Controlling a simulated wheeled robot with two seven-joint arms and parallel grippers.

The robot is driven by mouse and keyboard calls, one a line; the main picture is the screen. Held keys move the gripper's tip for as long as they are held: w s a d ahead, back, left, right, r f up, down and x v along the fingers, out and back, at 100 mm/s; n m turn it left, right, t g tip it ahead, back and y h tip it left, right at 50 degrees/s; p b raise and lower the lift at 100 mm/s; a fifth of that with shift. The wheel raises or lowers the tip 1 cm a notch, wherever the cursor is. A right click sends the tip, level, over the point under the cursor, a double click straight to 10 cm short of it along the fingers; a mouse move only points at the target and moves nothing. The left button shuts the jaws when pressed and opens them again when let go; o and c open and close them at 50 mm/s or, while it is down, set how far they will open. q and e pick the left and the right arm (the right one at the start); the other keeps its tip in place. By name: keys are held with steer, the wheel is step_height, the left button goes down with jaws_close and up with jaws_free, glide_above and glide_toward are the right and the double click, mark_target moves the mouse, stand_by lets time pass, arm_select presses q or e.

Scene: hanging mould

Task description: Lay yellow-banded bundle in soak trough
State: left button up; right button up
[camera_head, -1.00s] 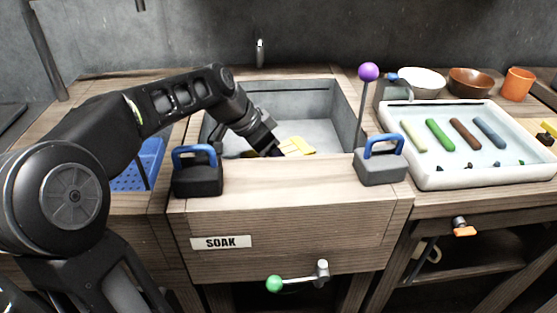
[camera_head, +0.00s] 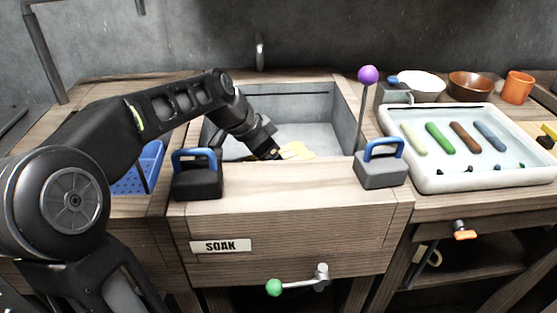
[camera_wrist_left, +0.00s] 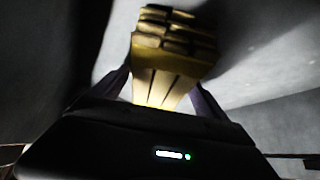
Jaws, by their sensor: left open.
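The yellow-banded bundle (camera_head: 297,151) lies low inside the grey soak trough (camera_head: 318,103), partly hidden by the trough's front wall. In the left wrist view the bundle (camera_wrist_left: 172,60) shows as yellowish strips side by side, between and beyond my fingers. My left gripper (camera_head: 276,153) reaches down into the trough at the bundle's left end. Its jaws (camera_wrist_left: 165,92) are open, one finger on each side of the bundle. Whether the bundle rests fully on the trough floor is hard to tell. My right gripper is not in view.
Blue-handled dark weights (camera_head: 197,178) and (camera_head: 381,165) stand on the trough's front ledge. A rod with a purple ball (camera_head: 368,75) rises at its right. A white tray (camera_head: 470,183) with coloured sticks is further right. A green-knobbed lever (camera_head: 275,287) is below the SOAK label.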

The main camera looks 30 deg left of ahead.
arm_select(q)
steer(key=p+v, duration=0.3)
steer(key=v, duration=0.8)
steer(key=shift+w+r, duration=0.15)
steer(key=shift+s+a+r, duration=0.15)
steer(key=shift+s+r, duration=0.2)
steer(key=shift+r, duration=0.05)
